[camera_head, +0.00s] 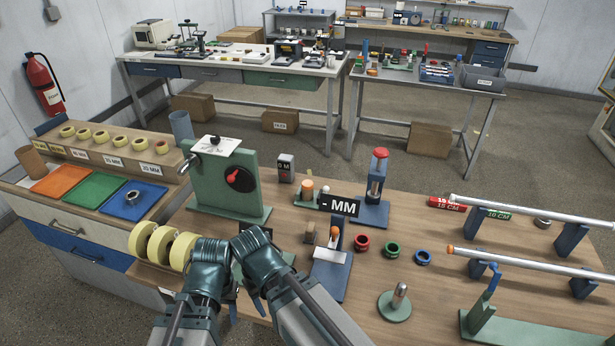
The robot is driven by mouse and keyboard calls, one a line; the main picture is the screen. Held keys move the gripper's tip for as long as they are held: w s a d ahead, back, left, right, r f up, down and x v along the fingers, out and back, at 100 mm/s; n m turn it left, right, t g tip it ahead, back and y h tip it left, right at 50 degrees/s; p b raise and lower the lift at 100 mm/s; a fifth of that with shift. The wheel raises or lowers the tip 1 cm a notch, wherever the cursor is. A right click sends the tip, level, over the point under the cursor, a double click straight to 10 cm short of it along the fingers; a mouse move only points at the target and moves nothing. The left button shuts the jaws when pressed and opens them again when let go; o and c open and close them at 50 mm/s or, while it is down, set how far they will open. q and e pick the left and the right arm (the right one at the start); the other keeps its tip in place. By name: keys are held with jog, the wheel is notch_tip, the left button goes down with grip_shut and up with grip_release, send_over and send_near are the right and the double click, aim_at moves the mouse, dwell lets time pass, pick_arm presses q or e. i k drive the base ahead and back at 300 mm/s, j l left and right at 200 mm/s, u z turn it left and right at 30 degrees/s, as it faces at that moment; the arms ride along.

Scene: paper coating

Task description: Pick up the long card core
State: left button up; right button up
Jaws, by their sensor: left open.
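A brown card tube (31,162) stands at the far left end of the side bench and looks like the long card core; its full length is hard to judge. My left gripper (232,308) is low at the front edge of the workbench, mostly hidden by my own arm links. It is open, with nothing seen in it, far to the right of the brown tube. My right gripper (260,305) is beside it, also largely hidden behind its arm; its jaws cannot be made out.
Cream tape rolls (160,245) stand just left of my arms. A green press (225,180) rises behind them. Orange, green and blue mats (95,190) lie on the side bench (75,222). Red, green and blue rings (392,249) and long rods (530,262) are at the right.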

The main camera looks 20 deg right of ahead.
aim_at(306, 195)
jog(key=z, duration=1.5)
jog(key=k+j+z, duration=0.1)
jog(key=z, duration=0.25)
jog(key=k+j+z, duration=0.1)
jog(key=z, duration=0.25)
jog(key=k+j, duration=0.2)
jog(key=k, duration=0.15)
jog(key=k+j, duration=0.2)
jog(key=k, duration=0.15)
jog(key=i+j, duration=0.4)
jog(key=j, duration=0.1)
